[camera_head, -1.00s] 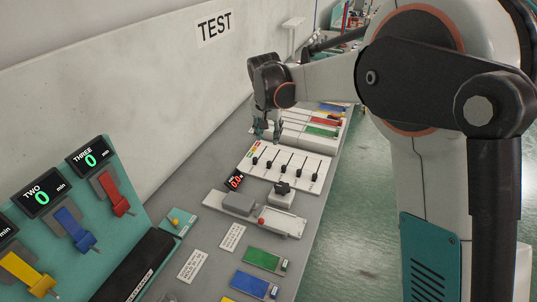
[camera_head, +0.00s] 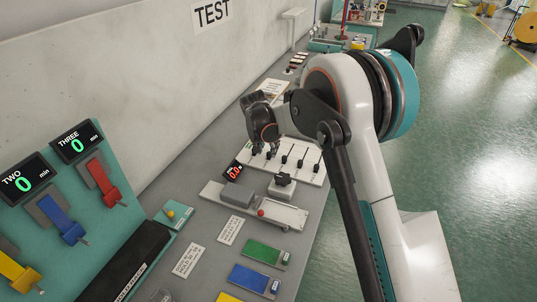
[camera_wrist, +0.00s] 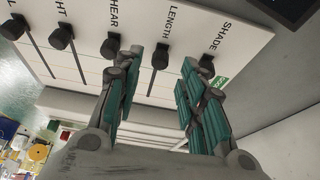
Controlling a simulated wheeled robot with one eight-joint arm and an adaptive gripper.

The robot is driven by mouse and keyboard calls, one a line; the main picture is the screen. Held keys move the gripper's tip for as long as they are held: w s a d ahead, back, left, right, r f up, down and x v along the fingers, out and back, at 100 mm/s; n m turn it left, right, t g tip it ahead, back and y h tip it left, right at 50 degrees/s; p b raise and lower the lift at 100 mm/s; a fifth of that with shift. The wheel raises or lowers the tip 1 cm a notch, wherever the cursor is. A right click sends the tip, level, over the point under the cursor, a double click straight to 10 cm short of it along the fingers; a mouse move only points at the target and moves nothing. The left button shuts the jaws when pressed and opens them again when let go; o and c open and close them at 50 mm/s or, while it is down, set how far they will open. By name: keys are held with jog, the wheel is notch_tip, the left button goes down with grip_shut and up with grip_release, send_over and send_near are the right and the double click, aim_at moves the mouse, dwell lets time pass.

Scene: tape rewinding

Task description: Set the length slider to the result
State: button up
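A white slider panel (camera_head: 312,172) lies on the bench, with several black knobs in slots. In the wrist view the labels SHADE, LENGTH and a partly cut-off HEAR are readable. The LENGTH slider knob (camera_wrist: 161,56) sits near the label end of its slot. My gripper (camera_wrist: 162,62) is open, with one finger on each side of the LENGTH knob; I see gaps, so it does not appear to be clamped. The SHADE knob (camera_wrist: 207,64) is just right of the right finger. In the head view my gripper (camera_head: 263,150) is low over the panel's wall-side end, partly hiding the knobs there.
A small display (camera_head: 233,170) shows red digits, apparently 0.0. A grey device with a black-knobbed block (camera_head: 282,187) stands nearer. Coloured levers (camera_head: 103,180) under minute displays stand at left. The wall is close on the gripper's left.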

aim_at(269, 153)
jog(key=shift+b+x, duration=0.3)
jog(key=shift+x, duration=1.2)
grip_shut()
jog(key=w+d, duration=0.1)
jog(key=w, duration=0.3)
jog(key=w+d, duration=0.1)
jog(key=w, duration=0.2)
jog(key=w+d, duration=0.2)
jog(key=w, duration=0.2)
jog(key=shift+w+d+r+p, duration=0.1)
jog(key=shift+w+r+p, duration=0.05)
jog(key=shift+w+p, duration=0.2)
grip_release()
jog(key=v, duration=1.1)
jog(key=shift+s+r, duration=0.15)
jog(key=shift+r, duration=0.25)
